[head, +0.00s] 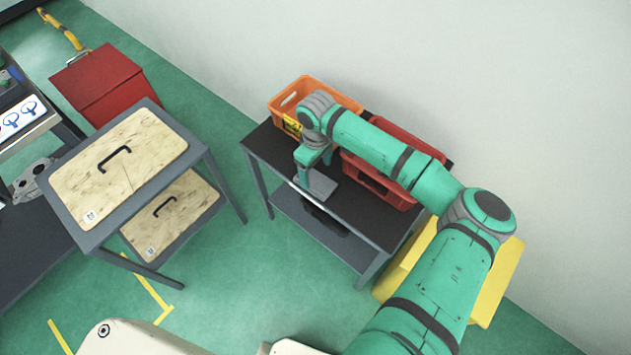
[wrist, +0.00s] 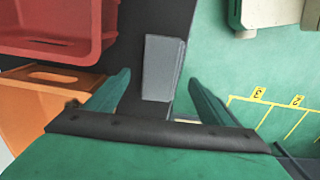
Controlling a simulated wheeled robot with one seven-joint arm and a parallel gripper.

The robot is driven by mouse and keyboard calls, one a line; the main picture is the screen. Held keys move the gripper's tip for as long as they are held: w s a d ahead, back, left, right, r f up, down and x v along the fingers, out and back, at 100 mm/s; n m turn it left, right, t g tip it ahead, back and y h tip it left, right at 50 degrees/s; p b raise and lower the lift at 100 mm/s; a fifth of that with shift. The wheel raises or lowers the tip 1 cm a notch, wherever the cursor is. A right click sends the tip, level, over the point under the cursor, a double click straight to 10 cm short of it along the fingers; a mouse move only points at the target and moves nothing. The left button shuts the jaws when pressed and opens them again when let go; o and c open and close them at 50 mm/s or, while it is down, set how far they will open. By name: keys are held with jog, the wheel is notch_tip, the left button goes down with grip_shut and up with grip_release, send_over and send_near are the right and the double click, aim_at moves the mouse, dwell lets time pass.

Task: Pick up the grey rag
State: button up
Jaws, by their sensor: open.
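The grey rag (head: 320,186) lies as a flat, folded rectangle on the dark tabletop (head: 357,217), close to its front edge. It also shows in the wrist view (wrist: 161,66), where its right side is at the table's edge. My gripper (head: 311,172) points down over the table near the rag and partly covers it in the head view. In the wrist view my gripper (wrist: 160,84) is open and empty. Its fingers frame the near part of the rag left and right. The height gap between fingertips and rag is hard to tell.
An orange crate (head: 343,99) stands at the table's back left, and a red crate (head: 372,178) stands behind and right of the rag. A yellow container (head: 500,285) is past the table's right end. Left of it is a grey trolley (head: 196,151) with wooden boards. Green floor is open between.

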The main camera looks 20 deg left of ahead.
aim_at(315, 180)
jog(key=shift+a+f, duration=0.15)
jog(key=shift+f, duration=2.45)
jog(key=c, duration=1.1)
